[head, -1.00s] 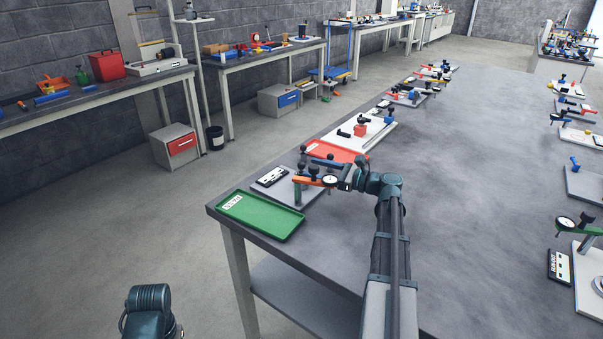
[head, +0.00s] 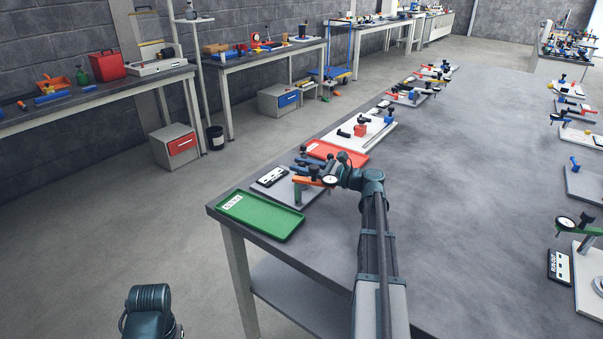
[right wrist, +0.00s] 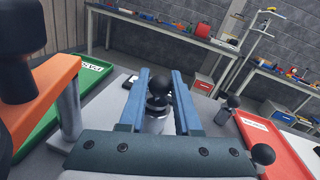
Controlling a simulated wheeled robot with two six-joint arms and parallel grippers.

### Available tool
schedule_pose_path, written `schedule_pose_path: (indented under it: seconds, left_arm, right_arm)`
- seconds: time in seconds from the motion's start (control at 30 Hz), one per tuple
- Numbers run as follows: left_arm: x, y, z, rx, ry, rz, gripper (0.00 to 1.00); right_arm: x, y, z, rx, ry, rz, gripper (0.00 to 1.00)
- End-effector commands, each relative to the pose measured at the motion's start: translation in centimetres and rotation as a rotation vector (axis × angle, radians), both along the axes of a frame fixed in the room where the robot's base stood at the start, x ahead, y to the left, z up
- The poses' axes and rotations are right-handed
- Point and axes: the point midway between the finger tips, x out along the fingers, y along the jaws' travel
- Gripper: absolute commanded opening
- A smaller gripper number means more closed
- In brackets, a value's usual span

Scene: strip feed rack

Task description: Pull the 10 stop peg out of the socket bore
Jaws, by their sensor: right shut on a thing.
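The stop peg, with a black ball knob (right wrist: 160,86), stands between the two blue fingers of my right gripper (right wrist: 161,76) in the right wrist view. My right gripper is shut on the peg. Below the knob, a pale metal cylinder (right wrist: 154,124), seemingly the socket, shows between the fingers. How deep the peg sits in the bore is hidden. In the head view my right gripper (head: 318,172) is over the grey fixture plate (head: 304,194), beside the orange arm and its dial (head: 329,180). My left gripper is out of view.
A green tray (head: 262,230) lies at the near table corner, and a red tray (head: 352,159) lies behind the fixture. The orange arm (right wrist: 45,95) is close on the left in the wrist view. Other black-knobbed posts (right wrist: 226,110) stand nearby.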

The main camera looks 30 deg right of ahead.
Motion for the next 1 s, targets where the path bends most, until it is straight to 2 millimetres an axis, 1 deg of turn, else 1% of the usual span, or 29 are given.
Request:
schedule_pose_path:
  seconds: [0.37,0.47,0.67,0.87,0.9,1.0]
  left_arm:
    - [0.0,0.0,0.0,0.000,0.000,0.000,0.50]
    - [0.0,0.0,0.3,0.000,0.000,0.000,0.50]
    - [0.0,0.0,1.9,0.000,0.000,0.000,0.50]
    - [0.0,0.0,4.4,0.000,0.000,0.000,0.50]
    - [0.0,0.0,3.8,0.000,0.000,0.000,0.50]
    - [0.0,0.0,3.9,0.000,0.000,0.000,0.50]
  right_arm:
    - [0.0,0.0,0.0,0.000,0.000,0.000,0.00]
    - [0.0,0.0,0.3,0.000,0.000,0.000,0.00]
    - [0.0,0.0,1.9,0.000,0.000,0.000,0.00]
    - [0.0,0.0,4.4,0.001,-0.001,0.000,0.00]
    - [-0.6,-1.0,3.8,0.000,-0.001,-0.004,0.00]
    - [-2.0,-2.8,3.9,-0.001,-0.001,-0.005,0.00]
